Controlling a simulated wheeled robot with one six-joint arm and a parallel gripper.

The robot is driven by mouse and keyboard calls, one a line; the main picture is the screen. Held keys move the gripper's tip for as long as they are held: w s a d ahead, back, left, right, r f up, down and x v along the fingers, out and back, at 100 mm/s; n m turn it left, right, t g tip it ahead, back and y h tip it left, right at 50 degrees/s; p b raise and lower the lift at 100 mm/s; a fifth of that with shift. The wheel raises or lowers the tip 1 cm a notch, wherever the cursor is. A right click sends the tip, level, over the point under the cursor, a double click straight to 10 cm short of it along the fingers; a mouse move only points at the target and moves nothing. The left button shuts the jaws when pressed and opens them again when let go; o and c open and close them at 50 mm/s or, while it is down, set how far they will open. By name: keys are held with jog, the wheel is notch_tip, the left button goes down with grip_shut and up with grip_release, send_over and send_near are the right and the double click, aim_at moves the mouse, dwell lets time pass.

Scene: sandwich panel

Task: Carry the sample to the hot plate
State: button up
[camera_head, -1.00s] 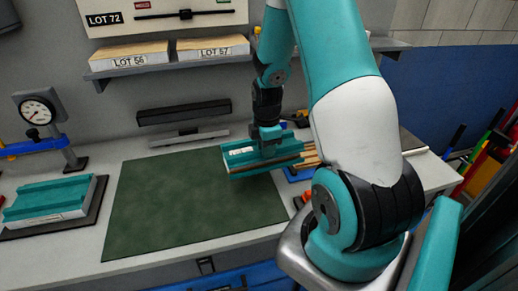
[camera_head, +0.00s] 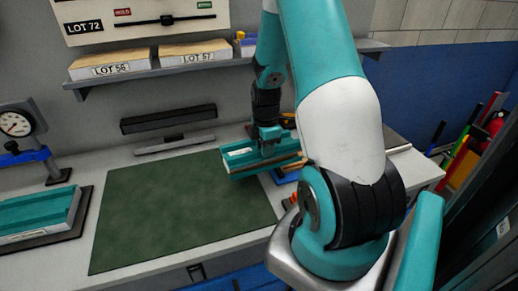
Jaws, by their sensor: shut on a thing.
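My gripper (camera_head: 268,137) is shut on a teal-faced sandwich panel (camera_head: 238,162), the sample, with a pale label on top and a light brown layer at its front edge. The panel is held roughly level over the right edge of the green mat. Its right end is hidden behind my arm. A second teal panel (camera_head: 38,212) lies on a dark tray at the left. A dark flat surface (camera_head: 394,140) shows partly behind my arm at the right; I cannot tell whether it is the hot plate.
A dial gauge stand (camera_head: 17,125) is at the back left. A shelf (camera_head: 225,62) with boxes marked LOT 56 and LOT 57 runs above the bench. A black bar fixture (camera_head: 168,118) stands behind the mat (camera_head: 170,215), which is bare. A blue item (camera_head: 287,177) sits below the panel.

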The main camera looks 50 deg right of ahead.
jog(key=shift+s+d+p, duration=0.1)
jog(key=shift+s+d, duration=0.75)
jog(key=shift+d, duration=0.8)
jog(key=shift+s+d+p, duration=0.15)
jog(key=shift+s+d, duration=0.75)
jog(key=shift+d, duration=0.8)
jog(key=shift+s+d+p, duration=0.1)
jog(key=shift+s+d, duration=0.75)
jog(key=shift+d, duration=0.8)
jog(key=s+d, duration=0.3)
jog(key=d, duration=0.3)
jog(key=s+d, duration=0.3)
jog(key=d, duration=0.3)
jog(key=shift+s+d, duration=0.25)
jog(key=shift+d, duration=0.1)
jog(key=shift+d, duration=0.1)
jog(key=s+d, duration=0.6)
jog(key=d, duration=0.6)
jog(key=shift+s+d+r+b, duration=0.15)
jog(key=shift+s+d+b, duration=0.15)
jog(key=shift+b, duration=0.1)
